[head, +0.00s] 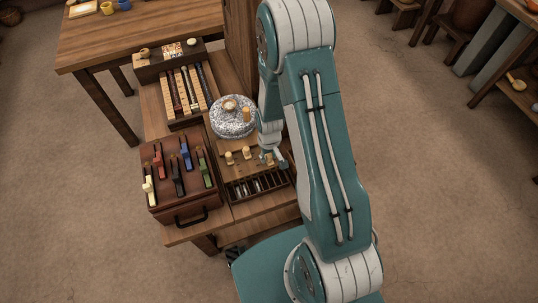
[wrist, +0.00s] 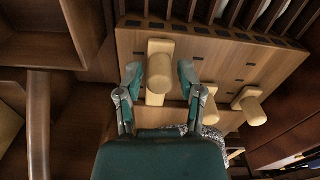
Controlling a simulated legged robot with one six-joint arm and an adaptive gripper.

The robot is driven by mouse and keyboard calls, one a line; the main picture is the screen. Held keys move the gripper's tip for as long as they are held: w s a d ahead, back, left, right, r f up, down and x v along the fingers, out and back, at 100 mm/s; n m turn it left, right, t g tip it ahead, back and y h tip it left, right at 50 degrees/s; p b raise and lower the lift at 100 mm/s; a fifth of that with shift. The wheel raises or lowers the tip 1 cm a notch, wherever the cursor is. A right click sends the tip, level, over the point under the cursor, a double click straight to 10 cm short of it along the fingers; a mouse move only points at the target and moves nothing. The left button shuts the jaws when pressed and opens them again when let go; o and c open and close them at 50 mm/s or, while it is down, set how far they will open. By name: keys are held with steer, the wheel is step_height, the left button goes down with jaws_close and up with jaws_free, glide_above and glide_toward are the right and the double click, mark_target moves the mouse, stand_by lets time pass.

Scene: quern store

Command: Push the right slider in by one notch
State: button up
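The right slider's pale wooden peg (head: 269,158) stands on a wooden slider board (head: 236,172), partly beside my gripper in the head view. Two more pegs, the middle one (head: 247,152) and the left one (head: 229,157), stand to its left. The wrist view looks from the opposite side, so the right slider's peg (wrist: 160,75) shows leftmost there. My gripper (wrist: 159,76) has one finger on each side of this peg, with small gaps visible; it is open. In the head view my gripper (head: 280,160) is partly hidden by my arm.
A grey stone quern (head: 228,125) stands just behind the board. A slotted tray (head: 258,187) lies in front. A brown box with coloured levers (head: 178,208) is at left, and a rack of rods (head: 187,92) is behind it. A wooden panel (head: 240,40) rises at the back.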

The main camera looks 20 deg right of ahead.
jaws_close()
steer(key=shift+w, duration=1.2)
steer(key=o, duration=0.6)
jaws_free()
step_height(320, 180, up, 12)
steer(key=shift+w+f, duration=0.1)
steer(key=s+a+r+t, duration=0.1)
steer(key=s+r, duration=0.2)
steer(key=r, duration=0.6)
steer(key=s+a+r+t, duration=0.1)
steer(key=s+r+t, duration=0.15)
steer(key=r, duration=0.65)
steer(key=s+r, duration=0.3)
steer(key=s, duration=0.1)
steer(key=s+r+m+t, duration=0.1)
steer(key=s+r, duration=0.2)
steer(key=s, duration=0.2)
steer(key=s+r+t, duration=0.1)
steer(key=s+r, duration=0.2)
steer(key=s, duration=0.1)
steer(key=shift+s+a+r+m, duration=0.25)
steer(key=shift+s+a+m, duration=0.1)
steer(key=shift+s+m, duration=0.05)
